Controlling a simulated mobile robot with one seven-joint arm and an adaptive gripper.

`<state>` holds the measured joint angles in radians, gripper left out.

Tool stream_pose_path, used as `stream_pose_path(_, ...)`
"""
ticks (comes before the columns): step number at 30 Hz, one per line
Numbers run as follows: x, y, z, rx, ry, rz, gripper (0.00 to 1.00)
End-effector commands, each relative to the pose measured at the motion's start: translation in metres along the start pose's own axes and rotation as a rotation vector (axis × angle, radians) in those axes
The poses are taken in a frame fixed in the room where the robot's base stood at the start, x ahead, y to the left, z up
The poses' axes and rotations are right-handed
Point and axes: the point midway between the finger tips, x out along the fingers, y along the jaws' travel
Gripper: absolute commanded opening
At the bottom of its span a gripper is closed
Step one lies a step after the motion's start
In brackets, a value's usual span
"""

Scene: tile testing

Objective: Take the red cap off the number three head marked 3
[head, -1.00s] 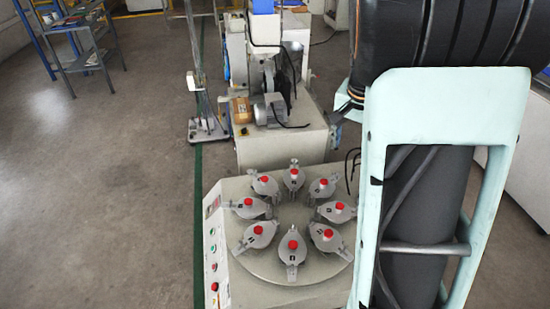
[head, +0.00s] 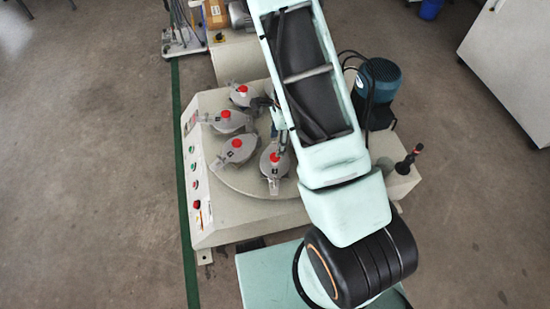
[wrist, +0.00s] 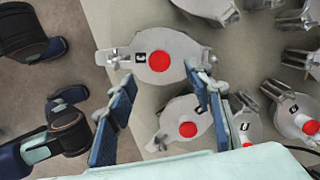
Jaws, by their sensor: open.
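Several grey lidded heads with red caps sit in a ring on the machine's round plate (head: 250,182). In the head view, red caps show on a back head (head: 243,88), a left head (head: 226,113), a front-left head (head: 237,142) and a front head (head: 274,157); my arm hides the others. Their number marks are too small to read surely. In the wrist view my gripper (wrist: 162,84) is open and empty, its blue pads apart. One red cap (wrist: 160,61) lies just beyond the fingertips, beside a small black mark (wrist: 140,58). Another cap (wrist: 187,129) shows between the fingers.
More capped heads crowd the right of the wrist view, close to the right finger. A control panel with buttons (head: 195,179) runs along the machine's left side. A blue-green motor (head: 380,80) and a black lever (head: 408,160) stand at its right. Open floor lies left.

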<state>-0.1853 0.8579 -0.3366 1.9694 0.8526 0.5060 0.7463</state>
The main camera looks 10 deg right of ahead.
Motion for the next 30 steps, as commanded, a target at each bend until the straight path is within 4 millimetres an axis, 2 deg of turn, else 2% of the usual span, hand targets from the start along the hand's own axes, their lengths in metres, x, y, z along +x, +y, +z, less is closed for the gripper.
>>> stream_pose_path(1, 0.012, 0.000, -0.001, 0.001, 0.000, 0.001, 0.47)
stream_pose_path(8, 0.030, 0.000, -0.001, -0.002, 0.000, -0.001, 0.47)
stream_pose_path(16, 0.070, 0.003, -0.003, -0.002, 0.000, 0.001, 0.47)
stream_pose_path(19, 0.076, 0.002, -0.003, -0.003, 0.000, -0.001, 0.47)
stream_pose_path(25, 0.075, 0.002, -0.003, -0.003, 0.000, -0.002, 0.47)
stream_pose_path(30, 0.075, 0.002, -0.003, -0.003, 0.000, -0.002, 0.28)
